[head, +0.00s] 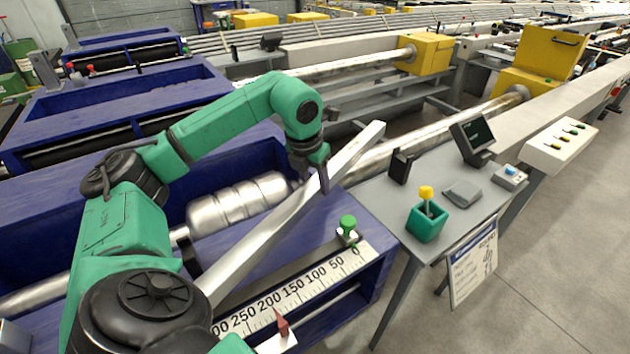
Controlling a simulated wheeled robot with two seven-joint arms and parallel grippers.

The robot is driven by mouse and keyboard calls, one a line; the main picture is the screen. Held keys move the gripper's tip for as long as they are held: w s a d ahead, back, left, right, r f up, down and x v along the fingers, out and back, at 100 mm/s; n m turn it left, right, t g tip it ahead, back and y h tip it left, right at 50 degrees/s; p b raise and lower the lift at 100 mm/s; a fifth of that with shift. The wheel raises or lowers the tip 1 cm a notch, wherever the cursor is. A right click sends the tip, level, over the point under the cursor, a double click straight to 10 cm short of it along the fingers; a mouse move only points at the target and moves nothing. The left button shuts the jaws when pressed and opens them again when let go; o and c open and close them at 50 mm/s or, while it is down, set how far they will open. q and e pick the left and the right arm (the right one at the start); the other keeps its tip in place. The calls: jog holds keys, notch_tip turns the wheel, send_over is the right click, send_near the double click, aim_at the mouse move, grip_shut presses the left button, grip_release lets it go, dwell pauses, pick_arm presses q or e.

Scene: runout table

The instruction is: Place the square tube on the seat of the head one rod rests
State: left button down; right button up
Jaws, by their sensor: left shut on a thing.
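The square tube (262,233) is a long, pale metal bar. It slants from the lower left, where my arm hides its near end, up to a free end at the upper right. My left gripper (317,181) comes down onto the tube's upper half and is shut on it. The tube passes in front of the blue machine bed, and I cannot tell whether it touches anything below. A seat that I can name for sure as that of the head one rod rests does not show. My right gripper is not in view.
A shiny ribbed cylinder (238,204) lies in the blue machine (133,93). A numbered scale (300,289) with a green knob (348,223) is at its front. To the right, a grey table (394,199) holds a green cup (427,222) and a small screen (473,137). Floor is clear at far right.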

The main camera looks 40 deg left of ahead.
pick_arm(q)
jog(key=shift+f+b, duration=0.45)
jog(key=shift+f, duration=0.1)
jog(key=shift+f+b, duration=0.3)
jog(key=shift+f, duration=0.05)
dwell(0.4)
jog(key=shift+c, duration=1.2)
grip_release()
jog(key=shift+f, duration=0.1)
jog(key=p+v, duration=0.2)
jog(key=v, duration=1.2)
jog(key=shift+r, duration=0.35)
jog(key=shift+s+d+f, duration=0.1)
jog(key=shift+d, duration=0.05)
